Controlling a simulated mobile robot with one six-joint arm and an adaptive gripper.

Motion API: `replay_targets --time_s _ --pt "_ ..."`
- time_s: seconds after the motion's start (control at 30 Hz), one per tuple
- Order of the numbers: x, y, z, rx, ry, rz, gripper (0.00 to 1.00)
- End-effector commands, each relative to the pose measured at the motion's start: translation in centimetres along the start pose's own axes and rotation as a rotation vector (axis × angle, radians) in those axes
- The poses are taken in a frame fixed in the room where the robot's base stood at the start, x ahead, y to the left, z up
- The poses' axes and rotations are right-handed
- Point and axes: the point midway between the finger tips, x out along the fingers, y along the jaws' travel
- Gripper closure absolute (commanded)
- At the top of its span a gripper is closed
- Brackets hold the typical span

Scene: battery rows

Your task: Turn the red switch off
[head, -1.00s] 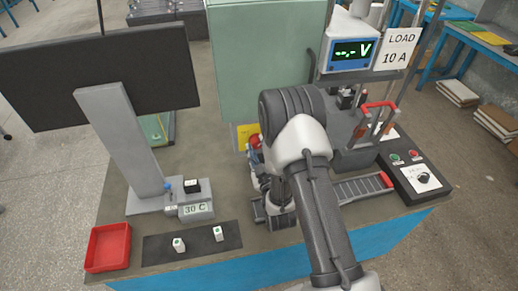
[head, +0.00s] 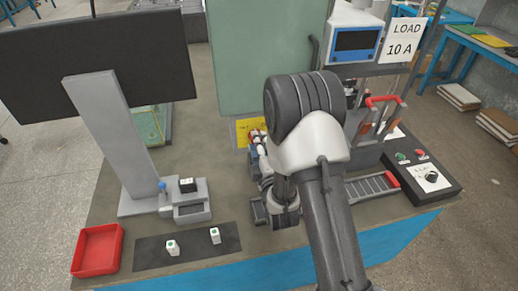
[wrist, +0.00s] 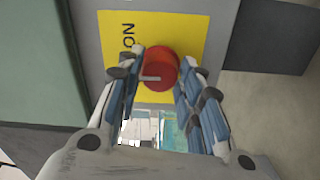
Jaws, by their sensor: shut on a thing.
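The red switch (wrist: 163,70) is a round red knob on a yellow plate (wrist: 115,25) with the letters "ON" beside it. A short grey pointer on the knob points left in the wrist view, below the "ON" letters. My gripper (wrist: 160,76) is shut on the red switch, one blue-padded finger on each side.
The blue-framed display (head: 354,43) and the small grey unit's display (head: 189,209) are both dark. A black monitor (head: 95,60) stands at left. A red tray (head: 97,250), a dark mat (head: 195,248) with two small white items, and a control box (head: 420,180) sit near the front edge.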

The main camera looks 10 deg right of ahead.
Motion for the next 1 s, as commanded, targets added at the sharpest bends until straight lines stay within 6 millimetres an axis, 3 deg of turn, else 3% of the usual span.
replay_targets --time_s 0.6,1.0 --pt "0.10 0.26 -0.07 -0.555 0.000 0.005 0.90" --pt "0.12 0.30 -0.10 -0.748 -0.001 0.006 0.90"
